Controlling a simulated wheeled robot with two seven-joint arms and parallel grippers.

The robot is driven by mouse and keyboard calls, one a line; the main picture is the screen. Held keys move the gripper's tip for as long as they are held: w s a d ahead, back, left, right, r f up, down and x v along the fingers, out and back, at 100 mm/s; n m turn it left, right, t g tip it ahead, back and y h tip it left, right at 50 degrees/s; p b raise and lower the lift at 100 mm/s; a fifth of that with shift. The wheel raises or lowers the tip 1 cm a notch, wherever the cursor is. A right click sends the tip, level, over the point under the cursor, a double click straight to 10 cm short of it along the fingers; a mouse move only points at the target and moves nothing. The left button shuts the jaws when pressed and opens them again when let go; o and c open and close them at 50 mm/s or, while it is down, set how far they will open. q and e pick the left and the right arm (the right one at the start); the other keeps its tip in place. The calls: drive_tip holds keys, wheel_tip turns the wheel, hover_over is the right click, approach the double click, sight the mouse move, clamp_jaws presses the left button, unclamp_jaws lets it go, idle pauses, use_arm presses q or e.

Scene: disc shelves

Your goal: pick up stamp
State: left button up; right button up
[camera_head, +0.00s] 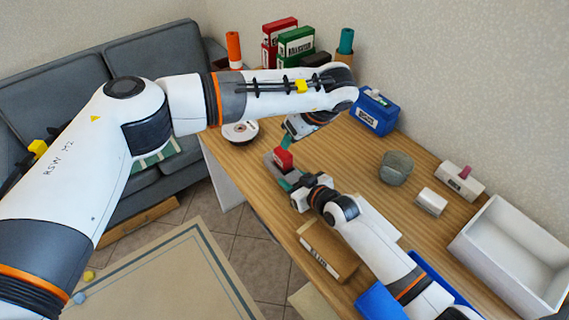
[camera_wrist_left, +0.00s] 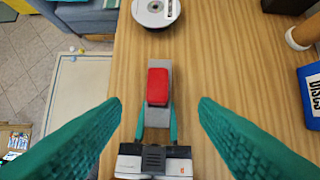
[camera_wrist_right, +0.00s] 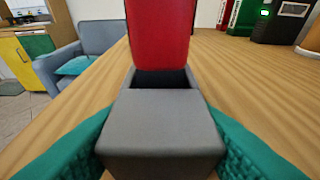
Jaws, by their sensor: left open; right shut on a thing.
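A red-and-grey block, which I take for the stamp (camera_head: 283,158), is held in my right gripper (camera_head: 287,179) near the table's left edge. In the right wrist view its grey part (camera_wrist_right: 160,120) sits between the green fingers, with the red part (camera_wrist_right: 160,35) beyond. My left gripper (camera_head: 287,141) is open and empty just above and behind it. In the left wrist view the red top (camera_wrist_left: 158,86) shows between the spread green fingers (camera_wrist_left: 159,108), apart from them. I cannot tell whether the block touches the table.
A disc stack (camera_head: 240,131) lies beyond the grippers. A blue discs box (camera_head: 376,113), grey cup (camera_head: 396,168), white block with a purple knob (camera_head: 460,181) and white bin (camera_head: 512,255) stand to the right. A cardboard box (camera_head: 328,250) lies near my right arm.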

sight(284, 153)
use_arm(q)
drive_tip(key=shift+t+y, duration=0.3)
drive_tip(key=shift+t, duration=0.5)
drive_tip(key=x, duration=0.4)
drive_tip(key=s+x, duration=0.1)
drive_tip(key=x, duration=0.1)
drive_tip(key=shift+d+f, duration=0.2)
drive_tip(key=shift+f, duration=0.3)
drive_tip(key=x, duration=0.5)
drive_tip(key=shift+s+a+f, duration=0.1)
drive_tip(key=shift+a, duration=0.25)
